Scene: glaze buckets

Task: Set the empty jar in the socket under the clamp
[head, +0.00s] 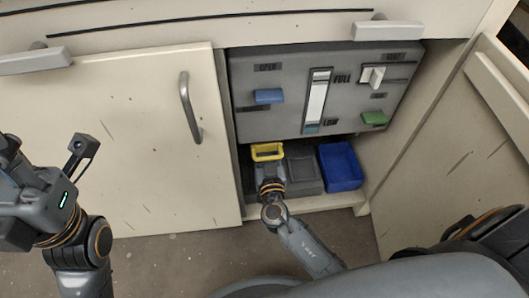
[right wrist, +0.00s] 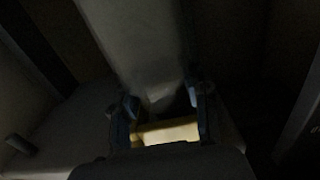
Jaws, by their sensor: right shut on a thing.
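A yellow open-topped container (head: 267,147) shows in the head view at the front of the dark opening under the grey panel. My right gripper (head: 268,164) reaches it from the front. In the dark right wrist view, the two fingers (right wrist: 163,101) are closed around it, and a lit yellow strip (right wrist: 166,133) shows between them. A pale grey upright shape (right wrist: 135,45) lies beyond the fingers; I cannot tell what it is. My left gripper (head: 15,165) is at the left edge, its fingers not clear. I cannot make out the clamp or the socket.
A grey bin (head: 303,172) and a blue bin (head: 341,166) stand to the right of the yellow container. The grey panel (head: 285,110) above carries a gauge, a blue lever (head: 269,96) and a green lever (head: 374,118). Cream cabinet doors (head: 130,140) flank the opening.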

